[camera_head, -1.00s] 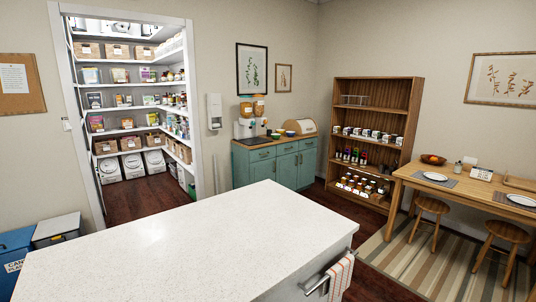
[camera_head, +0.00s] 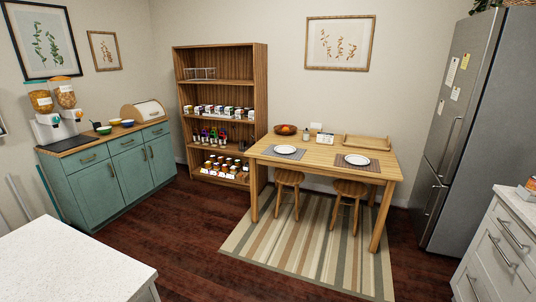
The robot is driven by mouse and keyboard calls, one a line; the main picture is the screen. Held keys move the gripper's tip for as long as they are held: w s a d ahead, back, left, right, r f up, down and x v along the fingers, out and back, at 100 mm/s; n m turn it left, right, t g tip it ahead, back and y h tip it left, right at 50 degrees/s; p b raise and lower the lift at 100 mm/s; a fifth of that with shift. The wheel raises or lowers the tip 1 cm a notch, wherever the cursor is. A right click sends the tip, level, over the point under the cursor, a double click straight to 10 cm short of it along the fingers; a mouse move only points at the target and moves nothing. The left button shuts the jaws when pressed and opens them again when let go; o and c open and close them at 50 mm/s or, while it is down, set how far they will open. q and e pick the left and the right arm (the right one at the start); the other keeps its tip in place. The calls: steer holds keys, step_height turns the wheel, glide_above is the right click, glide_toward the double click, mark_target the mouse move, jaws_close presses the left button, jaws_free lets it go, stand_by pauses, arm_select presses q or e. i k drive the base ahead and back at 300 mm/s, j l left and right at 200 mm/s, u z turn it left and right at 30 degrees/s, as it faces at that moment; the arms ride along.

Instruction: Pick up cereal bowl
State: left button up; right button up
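Several small bowls sit on the wooden top of the teal cabinet (camera_head: 113,169) at the left. I can make out a green one (camera_head: 103,130), a yellow one (camera_head: 115,122) and a blue one (camera_head: 128,123). They stand close together between the cereal dispenser (camera_head: 53,108) and the bread box (camera_head: 142,110). They are small in the picture, and which one is the cereal bowl I cannot tell. Neither of my grippers is in view.
A white counter (camera_head: 75,262) fills the lower left. Dark wooden floor lies open before the cabinet. A wooden shelf (camera_head: 222,48), a table (camera_head: 330,157) with two stools, a striped rug (camera_head: 310,240) and a fridge (camera_head: 465,130) stand to the right.

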mark_target(116, 123)
steer(key=i+l, duration=0.15)
steer(key=i, duration=0.35)
steer(key=i+l+z, duration=0.15)
steer(key=i, duration=0.35)
steer(key=i+l, duration=0.15)
steer(key=i, duration=0.35)
steer(key=i+j+u, duration=0.25)
steer(key=i+u, duration=0.2)
steer(key=i+j+u, duration=0.1)
steer(key=i+u, duration=0.8)
steer(key=i+l+u, duration=0.3)
steer(key=i+u, duration=0.15)
steer(key=i+j, duration=0.1)
steer(key=i, duration=1.25)
steer(key=i+j, duration=0.15)
steer(key=i, duration=1.15)
steer(key=j+u, duration=0.05)
